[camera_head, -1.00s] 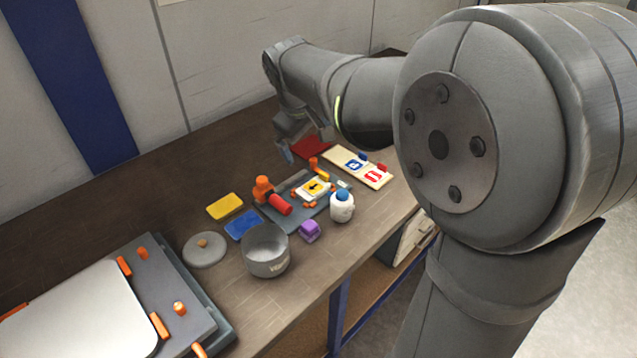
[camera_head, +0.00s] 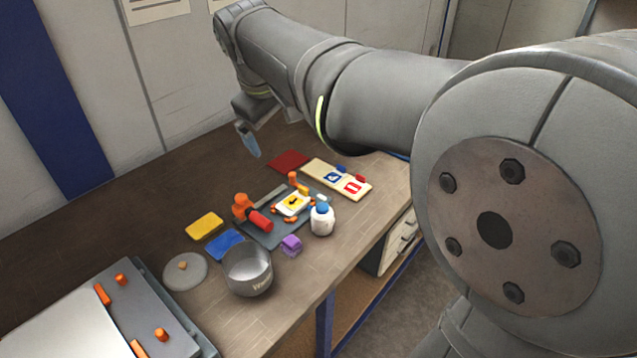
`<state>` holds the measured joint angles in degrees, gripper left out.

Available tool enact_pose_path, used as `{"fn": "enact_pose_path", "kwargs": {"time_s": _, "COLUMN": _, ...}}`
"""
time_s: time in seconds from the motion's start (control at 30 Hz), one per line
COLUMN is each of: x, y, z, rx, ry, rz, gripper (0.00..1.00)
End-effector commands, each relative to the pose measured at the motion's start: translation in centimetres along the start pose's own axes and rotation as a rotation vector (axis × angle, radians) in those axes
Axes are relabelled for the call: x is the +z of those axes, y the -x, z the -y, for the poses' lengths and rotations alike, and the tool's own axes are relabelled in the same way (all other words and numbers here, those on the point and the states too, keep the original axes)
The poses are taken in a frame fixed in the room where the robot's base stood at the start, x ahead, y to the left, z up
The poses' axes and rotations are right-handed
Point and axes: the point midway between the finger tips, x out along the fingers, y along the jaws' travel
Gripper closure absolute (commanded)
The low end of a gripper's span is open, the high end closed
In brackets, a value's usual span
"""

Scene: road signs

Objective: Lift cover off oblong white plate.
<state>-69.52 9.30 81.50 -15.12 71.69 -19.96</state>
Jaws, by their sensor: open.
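An oblong off-white plate (camera_head: 324,172) lies toward the right end of the table. On it are a square with a blue sign (camera_head: 333,177) and a square with a red sign (camera_head: 353,188). A small blue knob (camera_head: 341,168) and a red knob (camera_head: 360,178) stand at its far edge. I cannot tell which part is a loose cover. My gripper (camera_head: 251,146) is open, above the table at the back, left of the plate and apart from it. One bluish fingertip shows clearly; the other is mostly hidden. Nothing shows between the fingers.
A dark red square (camera_head: 288,161) lies beside the plate. A grey tray (camera_head: 258,236) bears orange clamps, a red cylinder and a yellow sign. A white bottle (camera_head: 322,222), purple block (camera_head: 291,245), grey pot (camera_head: 247,270), round lid (camera_head: 185,272), and yellow and blue pads stand nearer.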

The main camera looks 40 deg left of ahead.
Motion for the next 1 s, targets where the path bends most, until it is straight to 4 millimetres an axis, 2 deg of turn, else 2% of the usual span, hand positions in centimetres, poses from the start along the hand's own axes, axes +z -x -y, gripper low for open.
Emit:
{"fn": "enact_pose_path", "kwargs": {"time_s": 0.3, "x": 0.02, "y": 0.4, "z": 0.01, "rx": 0.0, "ry": 0.0, "rz": 0.001, "gripper": 0.0}}
{"fn": "enact_pose_path", "kwargs": {"time_s": 0.63, "x": 0.02, "y": 0.37, "z": 0.01, "rx": 0.0, "ry": 0.0, "rz": 0.001, "gripper": 0.65}}
{"fn": "enact_pose_path", "kwargs": {"time_s": 1.0, "x": -0.22, "y": -0.18, "z": -0.34, "rx": -0.011, "ry": -0.002, "rz": 0.013, "gripper": 0.66}}
